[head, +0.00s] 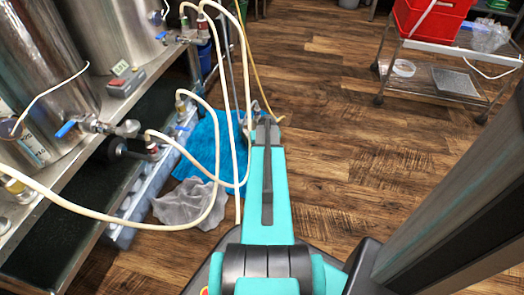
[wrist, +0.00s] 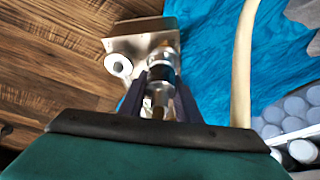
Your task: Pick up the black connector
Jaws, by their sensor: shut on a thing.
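The black connector (wrist: 162,74) shows in the wrist view as a metal fitting with a black band. It is between the two dark fingers of my gripper (wrist: 160,92), which are shut on it. Beyond it is a metal pump-like body (wrist: 140,46) with a pale round port (wrist: 118,65); I cannot tell whether the connector is joined to it. In the head view my gripper (head: 266,122) is low over the floor, right of the blue cloth, and my own arm hides most of the connector.
Pale hoses (head: 214,110) loop close left of my arm. A blue cloth (head: 205,147) and a crumpled grey bag (head: 187,203) lie on the floor beside a steel bench with tanks (head: 40,75). A cart with a red crate (head: 432,20) stands far right. The wooden floor between is clear.

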